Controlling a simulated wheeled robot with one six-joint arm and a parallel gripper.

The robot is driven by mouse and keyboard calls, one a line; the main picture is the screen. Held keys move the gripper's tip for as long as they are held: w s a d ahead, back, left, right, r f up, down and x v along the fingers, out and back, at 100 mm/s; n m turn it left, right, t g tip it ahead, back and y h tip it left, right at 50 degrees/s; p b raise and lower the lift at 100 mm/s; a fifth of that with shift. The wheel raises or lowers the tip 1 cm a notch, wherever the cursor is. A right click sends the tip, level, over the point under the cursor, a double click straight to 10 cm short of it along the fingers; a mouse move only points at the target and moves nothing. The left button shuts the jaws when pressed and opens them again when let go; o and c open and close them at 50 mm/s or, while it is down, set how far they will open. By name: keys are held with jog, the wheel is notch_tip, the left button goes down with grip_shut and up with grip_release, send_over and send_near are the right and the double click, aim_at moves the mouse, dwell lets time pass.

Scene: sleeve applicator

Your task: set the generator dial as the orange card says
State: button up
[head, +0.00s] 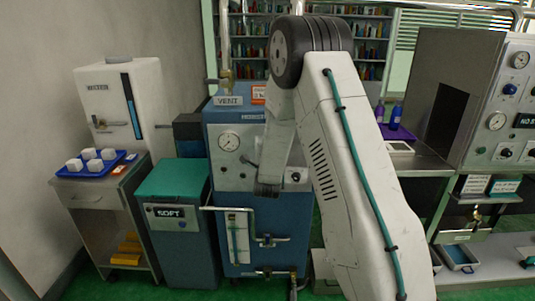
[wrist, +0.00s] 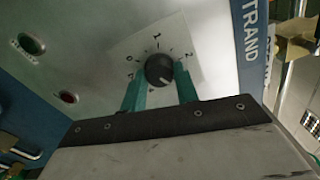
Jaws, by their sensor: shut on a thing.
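The generator (head: 222,180) is a blue cabinet with a pale front panel, a round gauge and a VENT label, in the middle of the head view. Its dial (wrist: 159,69) is a dark round knob in the wrist view, with numbers and tick marks around it. A faint pale mark shows low on the knob; its exact setting is unclear. My gripper (wrist: 160,78) has its teal fingers on both sides of the knob, shut on it. The orange card (head: 258,94) sits beside the VENT label, partly behind my arm, unreadable.
A green lamp (wrist: 32,44) and a red lamp (wrist: 68,97) are on the panel left of the dial.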

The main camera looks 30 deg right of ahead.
jog(key=shift+a+f+m, duration=0.1)
jog(key=shift+a+m, duration=0.05)
jog(key=shift+m, duration=0.15)
jog(key=o, duration=1)
jog(key=shift+a, duration=0.1)
jog(key=shift+v, duration=3.85)
